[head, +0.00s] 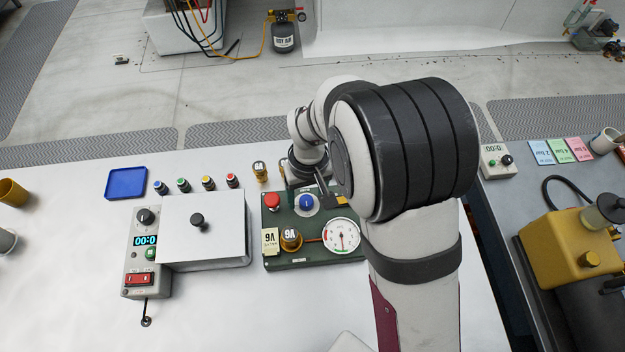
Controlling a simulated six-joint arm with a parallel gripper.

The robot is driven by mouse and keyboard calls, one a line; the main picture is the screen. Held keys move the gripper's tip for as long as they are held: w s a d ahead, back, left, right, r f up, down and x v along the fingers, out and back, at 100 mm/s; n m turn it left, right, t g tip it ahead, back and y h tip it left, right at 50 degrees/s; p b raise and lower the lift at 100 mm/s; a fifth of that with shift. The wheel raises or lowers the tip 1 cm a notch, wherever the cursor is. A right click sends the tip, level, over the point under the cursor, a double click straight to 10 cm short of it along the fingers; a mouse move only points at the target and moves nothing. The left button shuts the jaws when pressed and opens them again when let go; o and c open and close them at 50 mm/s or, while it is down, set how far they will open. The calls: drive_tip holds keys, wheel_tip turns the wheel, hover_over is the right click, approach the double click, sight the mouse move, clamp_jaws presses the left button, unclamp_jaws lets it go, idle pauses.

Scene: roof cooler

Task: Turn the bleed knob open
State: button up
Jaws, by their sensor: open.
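A dark green panel (283,256) lies on the white table. It carries a red button (272,201), a blue knob (306,202) on a pale round plate, a brass knob (291,240) marked V6 and a white round gauge (341,235). A cream tag (270,241) marked V6 stands beside the brass knob. I cannot read which knob is labelled bleed. My gripper (330,194) is open, over the panel's back part, just right of the blue knob. My arm partly hides the fingers and the panel's right side. I see no contact with a knob.
Several small coloured-cap pieces (183,185), a brass V6 piece (260,171) and a blue tray (127,183) are behind.

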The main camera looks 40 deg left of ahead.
drive_tip(key=shift+f, duration=0.1)
clamp_jaws()
idle(0.3)
